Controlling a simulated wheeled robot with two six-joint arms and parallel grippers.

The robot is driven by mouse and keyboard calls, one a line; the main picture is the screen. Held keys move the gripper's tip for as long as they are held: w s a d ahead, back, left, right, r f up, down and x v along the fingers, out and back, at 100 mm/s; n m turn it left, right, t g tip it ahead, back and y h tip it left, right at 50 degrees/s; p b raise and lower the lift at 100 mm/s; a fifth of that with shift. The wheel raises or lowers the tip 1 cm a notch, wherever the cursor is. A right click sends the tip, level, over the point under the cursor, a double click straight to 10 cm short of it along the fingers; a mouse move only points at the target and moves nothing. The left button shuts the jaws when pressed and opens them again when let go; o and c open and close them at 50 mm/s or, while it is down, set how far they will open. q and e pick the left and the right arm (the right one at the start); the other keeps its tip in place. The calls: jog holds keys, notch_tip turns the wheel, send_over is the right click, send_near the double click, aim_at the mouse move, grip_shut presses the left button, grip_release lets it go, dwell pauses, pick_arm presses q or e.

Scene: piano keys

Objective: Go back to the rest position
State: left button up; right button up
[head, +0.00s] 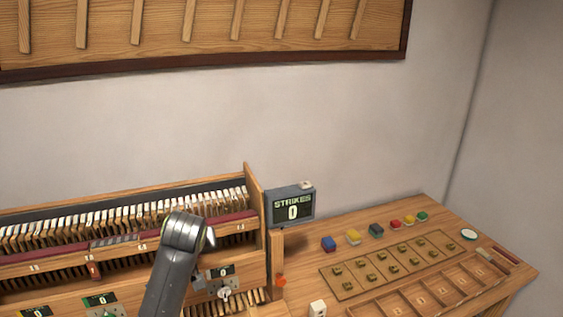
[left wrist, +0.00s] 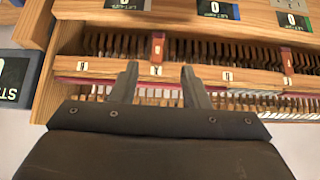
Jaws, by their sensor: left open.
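The piano (head: 120,195) stands on the left of the head view, with rows of pale keys, a dark red strip and wooden rails. My dark grey arm (head: 172,265) rises from the bottom over its right part and hides some keys; the gripper's fingers are not clear there. In the left wrist view my left gripper (left wrist: 158,82) is open, its two fingers apart with nothing held between them. Behind the fingers are the piano's wooden rail (left wrist: 232,76) and keys. Whether the fingertips touch the piano cannot be told. My right gripper is not seen.
A STRIKES display (head: 291,207) reading 0 stands at the piano's right end. The wooden table (head: 440,213) to the right holds coloured blocks, a tray (head: 352,293) with small compartments and a small white dial (head: 469,235). A wooden board (head: 200,25) hangs on the wall.

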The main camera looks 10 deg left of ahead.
pick_arm(q)
jog(key=s+a+f+m+g+h, duration=0.1)
jog(key=s+a+f+m+g, duration=0.15)
jog(key=s+f, duration=1.35)
jog(key=s+d+f+m, duration=0.1)
jog(key=s+f+m, duration=0.1)
jog(key=s, duration=1.9)
notch_tip(320, 180, down, 31)
jog(key=a+g+h+b, duration=0.1)
jog(key=a+g+b, duration=0.1)
jog(key=b, duration=0.6)
jog(key=s+f+b, duration=0.2)
jog(key=s+f, duration=0.3)
jog(key=f, duration=0.2)
jog(key=s+d+f+b, duration=0.1)
jog(key=s+f+b, duration=0.1)
jog(key=s+f, duration=0.3)
jog(key=s+f+g+b, duration=0.1)
jog(key=s+f, duration=0.4)
jog(key=f, duration=0.6)
jog(key=shift+d+f+h+b, duration=0.3)
jog(key=shift+d+b, duration=0.1)
jog(key=shift+b, duration=0.35)
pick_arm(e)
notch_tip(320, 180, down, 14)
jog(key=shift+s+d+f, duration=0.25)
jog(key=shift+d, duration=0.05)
pick_arm(q)
jog(key=shift+c, duration=0.6)
